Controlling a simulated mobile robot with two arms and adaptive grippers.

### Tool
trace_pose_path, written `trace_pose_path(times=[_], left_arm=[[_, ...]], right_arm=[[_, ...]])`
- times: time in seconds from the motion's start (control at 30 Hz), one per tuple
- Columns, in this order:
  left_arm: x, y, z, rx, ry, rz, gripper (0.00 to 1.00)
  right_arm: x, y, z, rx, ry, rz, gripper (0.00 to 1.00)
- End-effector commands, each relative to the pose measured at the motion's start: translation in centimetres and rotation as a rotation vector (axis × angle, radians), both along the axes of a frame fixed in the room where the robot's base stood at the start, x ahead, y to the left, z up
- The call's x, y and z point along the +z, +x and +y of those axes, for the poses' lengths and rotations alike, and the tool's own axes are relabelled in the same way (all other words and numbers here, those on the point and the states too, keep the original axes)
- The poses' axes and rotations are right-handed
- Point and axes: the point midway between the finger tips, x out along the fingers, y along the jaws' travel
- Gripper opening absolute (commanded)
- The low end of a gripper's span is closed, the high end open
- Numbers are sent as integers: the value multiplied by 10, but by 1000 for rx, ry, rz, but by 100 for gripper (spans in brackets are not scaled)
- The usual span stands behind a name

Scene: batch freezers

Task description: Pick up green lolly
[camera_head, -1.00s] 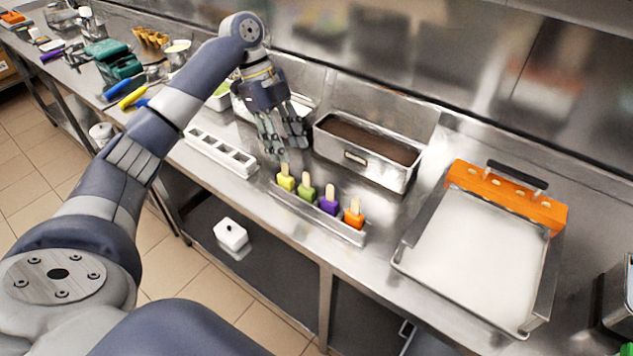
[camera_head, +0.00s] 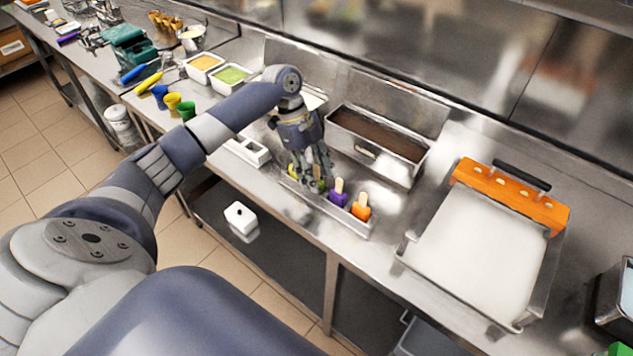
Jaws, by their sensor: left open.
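The green lolly (camera_head: 319,187) stands upright with other lollies in a narrow metal tray (camera_head: 350,226) on the counter. It is mostly hidden by my left gripper (camera_head: 314,184). The gripper points down with open fingers around or just in front of the green lolly; contact cannot be told. The yellow lolly (camera_head: 292,171) is partly hidden to its left. The purple lolly (camera_head: 338,197) and orange lolly (camera_head: 361,210) stand in clear view to its right. My right gripper is not in view.
A metal pan with dark filling (camera_head: 375,137) stands behind the lollies. A white-filled tray (camera_head: 470,250) with an orange stick holder (camera_head: 512,195) is to the right. A white mould (camera_head: 250,150) lies to the left, beneath my arm.

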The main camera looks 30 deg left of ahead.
Motion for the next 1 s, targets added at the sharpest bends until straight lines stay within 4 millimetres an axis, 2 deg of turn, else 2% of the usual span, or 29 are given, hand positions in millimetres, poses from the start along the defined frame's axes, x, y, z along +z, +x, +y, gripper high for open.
trace_pose_path(times=[0.17, 0.33, 0.77, 1.0], left_arm=[[-1, 0, 0, 0, 0, 0, 39], [0, 0, 0, 0, 0, 0, 0], [3, 1, 0, -1, -1, -1, 0], [25, 2, 0, -1, 0, -6, 0]], right_arm=[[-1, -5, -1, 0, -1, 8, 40], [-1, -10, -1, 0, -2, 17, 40], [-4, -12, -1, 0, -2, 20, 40], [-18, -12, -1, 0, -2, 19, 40]])
